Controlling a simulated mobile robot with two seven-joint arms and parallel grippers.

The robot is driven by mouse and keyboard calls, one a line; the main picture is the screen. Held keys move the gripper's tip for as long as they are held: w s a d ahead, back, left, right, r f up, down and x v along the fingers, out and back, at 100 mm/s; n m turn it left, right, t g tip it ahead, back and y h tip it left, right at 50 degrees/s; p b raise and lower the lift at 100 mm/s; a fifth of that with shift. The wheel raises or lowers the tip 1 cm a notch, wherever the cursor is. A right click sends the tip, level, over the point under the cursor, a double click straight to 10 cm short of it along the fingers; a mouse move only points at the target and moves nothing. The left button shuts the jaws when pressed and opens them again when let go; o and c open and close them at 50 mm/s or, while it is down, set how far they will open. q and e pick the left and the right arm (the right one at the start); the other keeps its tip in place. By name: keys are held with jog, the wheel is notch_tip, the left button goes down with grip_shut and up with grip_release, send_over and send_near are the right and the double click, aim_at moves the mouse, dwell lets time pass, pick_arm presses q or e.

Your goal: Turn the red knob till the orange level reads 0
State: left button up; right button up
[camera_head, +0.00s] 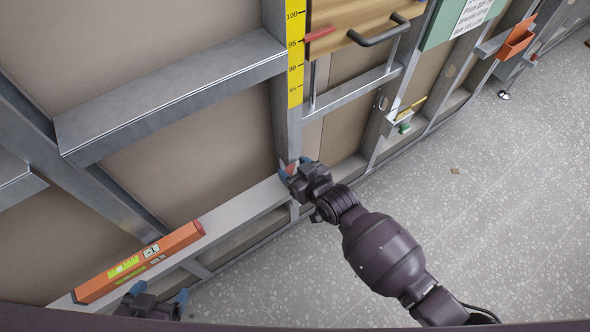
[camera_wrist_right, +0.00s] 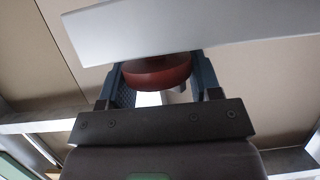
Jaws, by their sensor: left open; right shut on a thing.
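The orange level (camera_head: 140,262) lies along a metal rail at the lower left in the head view. It has a yellow-green vial window and a small white display, whose figure is too small and slanted to read surely. The red knob (camera_wrist_right: 157,72) sits between the fingers of my right gripper (camera_wrist_right: 160,88) in the right wrist view, just under the rail. My right gripper is shut on it; in the head view the gripper (camera_head: 291,169) is at the rail's right end. My left gripper (camera_head: 159,293) is open and empty, just below the level.
A yellow scale (camera_head: 295,60) runs down a metal post, with a red pointer (camera_head: 320,33) near 95. A wooden panel with a dark handle (camera_head: 378,32) is beside it. An orange box (camera_head: 515,40) hangs at the upper right. The speckled floor (camera_head: 490,220) is mostly open.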

pick_arm(q)
jog(key=shift+f, duration=0.15)
pick_arm(e)
jog(key=shift+f, duration=0.2)
jog(key=o, duration=0.9)
pick_arm(q)
jog(key=shift+w+r, duration=0.1)
jog(key=shift+r, duration=0.1)
pick_arm(e)
jog(key=shift+o, duration=0.2)
pick_arm(q)
jog(key=shift+w+r, duration=0.1)
jog(key=shift+r, duration=0.05)
pick_arm(e)
jog(key=shift+d+r, duration=0.1)
jog(key=shift+r, duration=0.05)
jog(key=shift+s+d+r, duration=0.15)
jog(key=shift+s, duration=0.05)
pick_arm(q)
notch_tip(320, 180, up, 2)
jog(key=p, duration=0.3)
jog(key=shift+w+d+r+t, duration=0.1)
jog(key=shift+d+r+t, duration=0.05)
jog(key=shift+t, duration=0.15)
pick_arm(e)
jog(key=v, duration=1)
